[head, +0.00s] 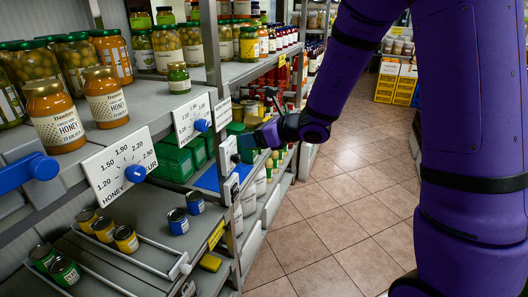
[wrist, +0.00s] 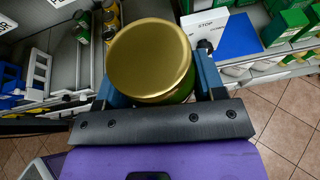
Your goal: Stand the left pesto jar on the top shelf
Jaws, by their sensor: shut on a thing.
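My gripper (wrist: 158,82) is shut on a pesto jar with a round gold lid (wrist: 150,58). Its blue fingers lie on either side of the jar, and a little green glass shows below the lid.
Honey jars (head: 106,98) and olive jars (head: 168,48) crowd the top shelf. Bare shelf shows around the small green jar. A price dial (head: 118,165) and a blue knob (head: 135,173) stick out in front. Small tins (head: 125,240) stand below. The tiled floor (head: 335,210) is clear.

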